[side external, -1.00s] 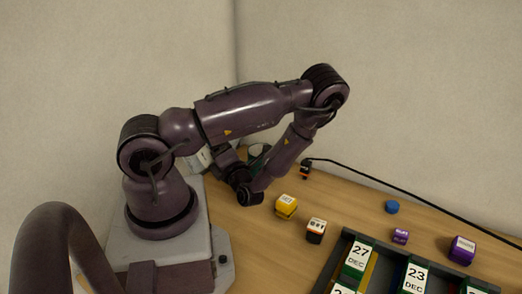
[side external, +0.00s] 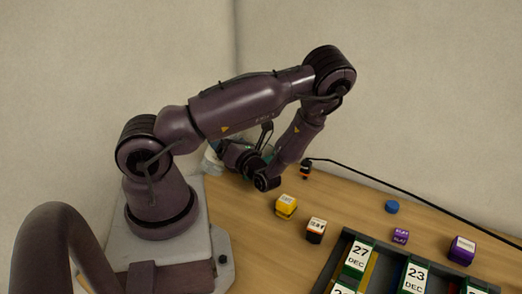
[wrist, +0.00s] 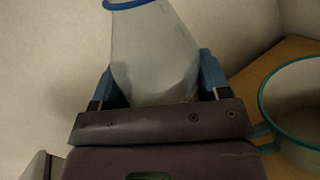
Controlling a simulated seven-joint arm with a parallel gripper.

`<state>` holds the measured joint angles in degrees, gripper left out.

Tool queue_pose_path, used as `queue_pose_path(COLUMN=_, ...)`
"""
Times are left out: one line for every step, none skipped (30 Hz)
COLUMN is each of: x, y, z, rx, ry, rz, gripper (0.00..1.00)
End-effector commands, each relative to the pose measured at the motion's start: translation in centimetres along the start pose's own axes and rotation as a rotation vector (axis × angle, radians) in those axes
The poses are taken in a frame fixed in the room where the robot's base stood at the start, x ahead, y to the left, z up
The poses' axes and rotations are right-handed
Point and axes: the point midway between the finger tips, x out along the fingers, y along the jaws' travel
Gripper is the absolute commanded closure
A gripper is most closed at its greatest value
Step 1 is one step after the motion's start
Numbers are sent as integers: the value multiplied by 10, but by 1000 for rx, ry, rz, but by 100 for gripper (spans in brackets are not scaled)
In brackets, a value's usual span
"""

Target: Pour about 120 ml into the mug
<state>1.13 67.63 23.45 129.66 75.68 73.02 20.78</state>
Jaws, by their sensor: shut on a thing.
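My gripper (wrist: 158,80) has its blue fingers on either side of a translucent pale vessel (wrist: 150,45) with a blue rim, and is shut on it. In the side external view, part of the pale vessel (side external: 211,161) shows at the left of my wrist, in the air near the back of the table. A pale mug with a teal rim (wrist: 262,98) stands on the table to the right of the vessel in the wrist view, apart from it and cut off by the frame. In the side view my arm mostly hides the mug. The liquid level is unclear.
A yellow block (side external: 286,206) and a white-topped dark block (side external: 316,230) lie in front of my wrist. A black cable with a plug (side external: 306,169) runs to the right. Two purple blocks and a blue disc (side external: 392,206) lie further right.

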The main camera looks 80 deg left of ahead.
Motion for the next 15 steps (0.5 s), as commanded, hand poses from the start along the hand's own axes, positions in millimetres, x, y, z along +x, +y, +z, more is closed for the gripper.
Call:
queue_pose_path(x=0, y=2, z=0, rx=-60, ry=15, rz=0, gripper=64)
queue_pose_path(x=0, y=-1, z=-4, rx=-90, ry=24, rz=-1, gripper=64)
queue_pose_path(x=-1, y=-2, z=-9, rx=-134, ry=35, rz=-1, gripper=64)
queue_pose_path(x=-1, y=-3, z=-12, rx=-168, ry=45, rz=-1, gripper=64)
queue_pose_path(x=-2, y=-4, z=-13, rx=-205, ry=54, rz=0, gripper=64)
queue_pose_path(x=-2, y=-3, z=-12, rx=-257, ry=69, rz=0, gripper=64)
queue_pose_path(x=-1, y=-2, z=-12, rx=-292, ry=78, rz=0, gripper=64)
queue_pose_path(x=-1, y=-2, z=-12, rx=-325, ry=88, rz=-1, gripper=64)
queue_pose_path(x=-1, y=-1, z=-10, rx=-364, ry=99, rz=-1, gripper=64)
queue_pose_path(x=-1, y=0, z=-6, rx=-384, ry=105, rz=-2, gripper=64)
queue_pose_path(x=-1, y=2, z=-3, rx=-402, ry=110, rz=-2, gripper=64)
queue_pose_path(x=0, y=4, z=0, rx=-426, ry=118, rz=-2, gripper=64)
queue_pose_path(x=0, y=5, z=2, rx=-442, ry=123, rz=-3, gripper=64)
queue_pose_path(x=0, y=6, z=4, rx=-454, ry=126, rz=-3, gripper=64)
queue_pose_path(x=0, y=7, z=6, rx=-469, ry=130, rz=-4, gripper=64)
